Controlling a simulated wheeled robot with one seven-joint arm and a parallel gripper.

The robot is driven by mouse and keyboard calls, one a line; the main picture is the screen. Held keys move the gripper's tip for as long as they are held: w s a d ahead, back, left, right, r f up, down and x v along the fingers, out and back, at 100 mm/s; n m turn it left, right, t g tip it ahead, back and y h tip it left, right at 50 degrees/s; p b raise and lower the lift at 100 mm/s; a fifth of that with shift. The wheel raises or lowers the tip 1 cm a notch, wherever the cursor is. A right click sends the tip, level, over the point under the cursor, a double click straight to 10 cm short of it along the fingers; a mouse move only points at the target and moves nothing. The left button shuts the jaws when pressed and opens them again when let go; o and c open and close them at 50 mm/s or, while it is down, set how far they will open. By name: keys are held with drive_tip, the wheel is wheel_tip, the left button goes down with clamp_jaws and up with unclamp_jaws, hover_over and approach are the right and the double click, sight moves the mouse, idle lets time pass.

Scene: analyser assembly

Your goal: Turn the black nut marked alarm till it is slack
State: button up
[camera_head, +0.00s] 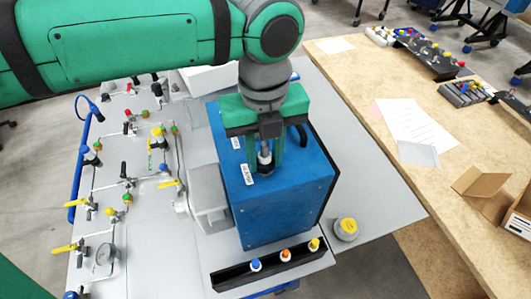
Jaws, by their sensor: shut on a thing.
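The blue analyser box (285,205) stands on the grey board, and my gripper (265,160) points down at its top face from above. The green fingers are shut on a small dark fitting with a pale part, which I take to be the black nut (265,156); the fingers hide much of it. Two white labels lie beside it on the box top, the nearer one (247,174) and the farther one (236,142). Their print is too small to read for certain. A black curved handle or hose (301,136) is right of the fingers.
A black rack (268,268) with blue, orange and yellow-capped bottles lies in front of the box. A yellow-topped grey round part (346,229) stands at right. Valves, tubing and a gauge (105,254) fill the left panel (150,240). A wooden table (400,165) holds papers and parts.

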sight(263, 143)
drive_tip(key=n, duration=0.1)
drive_tip(key=a+n, duration=0.1)
drive_tip(key=shift+w+n, duration=0.15)
drive_tip(key=shift+n, duration=0.25)
drive_tip(key=n, duration=0.6)
drive_tip(key=shift+d+f, duration=0.15)
drive_tip(key=shift+d, duration=0.2)
drive_tip(key=o, duration=1)
drive_tip(key=shift+d+n, duration=0.1)
drive_tip(key=shift+n, duration=0.4)
drive_tip(key=shift+r, duration=1.9)
drive_tip(key=shift+a+r, duration=0.15)
drive_tip(key=shift+r, duration=1.55)
drive_tip(key=shift+a+r, duration=0.1)
drive_tip(key=shift+r, duration=1.55)
drive_tip(key=f, duration=0.9)
drive_tip(key=shift+d+f, duration=0.3)
drive_tip(key=shift+f, duration=0.1)
